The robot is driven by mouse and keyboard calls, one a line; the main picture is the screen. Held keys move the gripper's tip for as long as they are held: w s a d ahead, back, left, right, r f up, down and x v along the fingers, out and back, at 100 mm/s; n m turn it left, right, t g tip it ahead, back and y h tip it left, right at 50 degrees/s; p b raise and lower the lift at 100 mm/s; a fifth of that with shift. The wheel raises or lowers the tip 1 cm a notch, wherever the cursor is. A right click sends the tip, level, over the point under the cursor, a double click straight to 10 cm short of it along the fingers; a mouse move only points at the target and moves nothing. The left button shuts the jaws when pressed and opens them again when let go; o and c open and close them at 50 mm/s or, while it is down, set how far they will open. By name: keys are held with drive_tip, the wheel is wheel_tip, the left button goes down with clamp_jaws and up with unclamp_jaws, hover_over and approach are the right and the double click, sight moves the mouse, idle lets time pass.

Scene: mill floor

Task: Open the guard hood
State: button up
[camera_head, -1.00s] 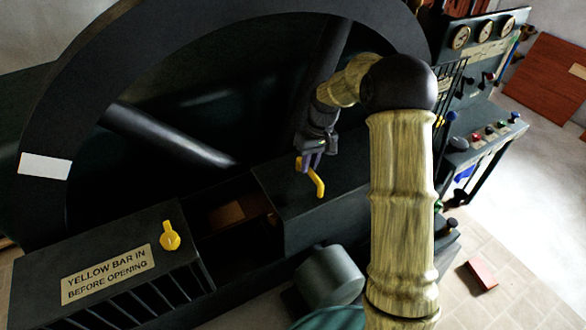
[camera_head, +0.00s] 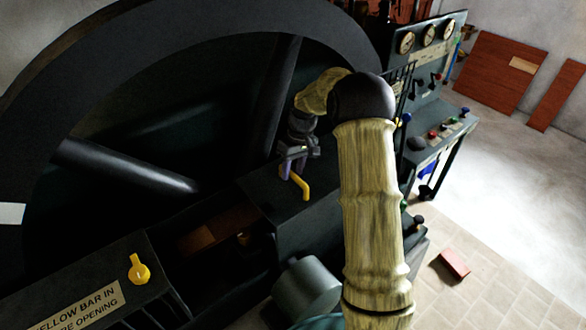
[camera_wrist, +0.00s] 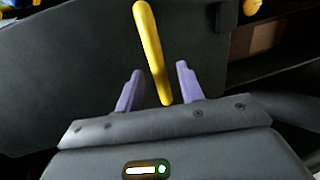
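The guard hood appears to be the dark box cover (camera_head: 305,232) at the middle of the head view, with a bent yellow handle (camera_head: 304,187) on it. My gripper (camera_head: 293,164) is at the upper end of this handle. In the wrist view, the dark surface (camera_wrist: 75,70) lies ahead and the yellow handle (camera_wrist: 150,45) runs down between my two purple fingers (camera_wrist: 158,88). Gaps show on both sides of the handle, so the gripper is open and not closed on it. Contact with the handle cannot be told.
Left of the hood is an open bay (camera_head: 205,240) with something brown inside. A yellow knob (camera_head: 139,270) sits on a box with a yellow-bar warning plate (camera_head: 75,310). A large wheel (camera_head: 70,65) stands behind. A gauge console (camera_head: 430,90) and red block (camera_head: 455,263) are right.

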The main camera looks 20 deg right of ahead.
drive_tip(key=w+d+r+b, duration=0.1)
drive_tip(key=d+r+b, duration=0.2)
drive_tip(key=r, duration=1.4)
drive_tip(key=shift+w+b, duration=0.2)
drive_tip(key=shift+b, duration=0.2)
drive_tip(key=shift+d, duration=0.15)
